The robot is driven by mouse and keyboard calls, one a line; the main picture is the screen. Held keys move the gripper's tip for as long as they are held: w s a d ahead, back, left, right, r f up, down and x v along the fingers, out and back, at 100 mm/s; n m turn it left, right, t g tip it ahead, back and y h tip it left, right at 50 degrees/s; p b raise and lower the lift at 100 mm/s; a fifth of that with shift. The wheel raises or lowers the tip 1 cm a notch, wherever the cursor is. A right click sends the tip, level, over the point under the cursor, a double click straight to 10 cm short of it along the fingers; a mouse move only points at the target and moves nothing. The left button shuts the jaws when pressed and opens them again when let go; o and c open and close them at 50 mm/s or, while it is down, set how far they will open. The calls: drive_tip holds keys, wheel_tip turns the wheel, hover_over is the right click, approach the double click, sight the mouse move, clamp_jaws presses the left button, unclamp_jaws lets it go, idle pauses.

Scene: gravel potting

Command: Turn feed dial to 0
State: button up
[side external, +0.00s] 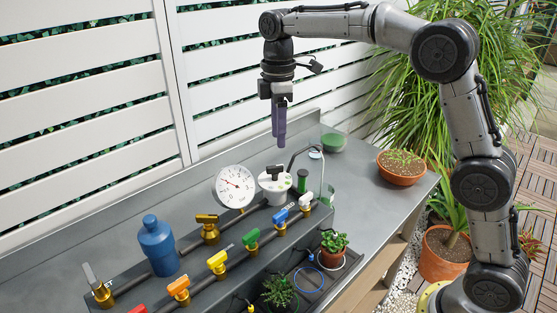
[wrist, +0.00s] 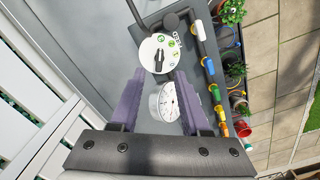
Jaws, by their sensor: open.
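My gripper (side external: 279,141) is open and empty, pointing down well above the dial. In the wrist view its purple fingers (wrist: 160,76) stand apart, with the dial beyond their tips.
A pressure gauge (side external: 233,186) stands left of the dial. Pipes with coloured valve handles, such as a green one (side external: 250,238), run in front. A blue bottle (side external: 158,245) stands at left.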

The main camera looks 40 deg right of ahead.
sight(279, 166)
wheel_tip(279, 166, down, 8)
idle(0.4)
clamp_jaws()
